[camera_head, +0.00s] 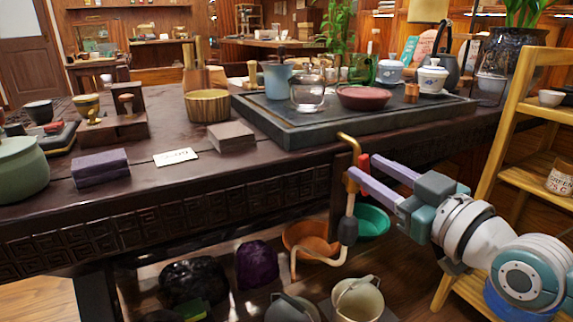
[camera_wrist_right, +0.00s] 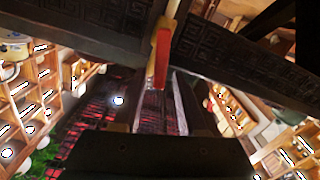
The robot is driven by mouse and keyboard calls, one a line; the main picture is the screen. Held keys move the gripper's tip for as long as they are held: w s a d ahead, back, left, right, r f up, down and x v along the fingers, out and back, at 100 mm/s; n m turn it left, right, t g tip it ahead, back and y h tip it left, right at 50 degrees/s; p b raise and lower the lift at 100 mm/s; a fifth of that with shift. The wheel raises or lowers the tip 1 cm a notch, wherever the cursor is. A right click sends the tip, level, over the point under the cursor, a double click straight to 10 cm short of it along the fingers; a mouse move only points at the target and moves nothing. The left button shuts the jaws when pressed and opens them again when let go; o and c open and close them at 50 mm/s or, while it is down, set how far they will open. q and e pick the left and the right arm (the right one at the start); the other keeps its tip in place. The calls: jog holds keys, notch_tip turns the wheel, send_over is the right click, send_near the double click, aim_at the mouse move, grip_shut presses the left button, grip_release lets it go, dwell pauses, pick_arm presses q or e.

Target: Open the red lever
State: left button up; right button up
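The red lever (camera_head: 363,161) sits on a brass tap pipe (camera_head: 348,139) at the front edge of the dark table. In the right wrist view the red lever (camera_wrist_right: 162,58) hangs just ahead of the fingers, near the middle. My right gripper (camera_head: 360,167) comes in from the right, with its two pale fingers apart. Its fingertips are at the lever, one on each side as seen from the head. Whether either finger touches the lever cannot be told. My left gripper is not in view.
The dark carved table (camera_head: 200,215) spans the view, with a tea tray (camera_head: 290,135) above the tap. Orange (camera_head: 310,238) and green (camera_head: 372,220) bowls lie below. A wooden shelf (camera_head: 515,120) stands at right.

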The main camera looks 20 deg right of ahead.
grip_shut()
dwell(0.3)
jog(key=shift+d+m, duration=0.3)
jog(key=shift+m, duration=0.5)
jog(key=shift+d+m, duration=0.3)
jog(key=shift+m, duration=0.5)
jog(key=shift+o, duration=1)
grip_release()
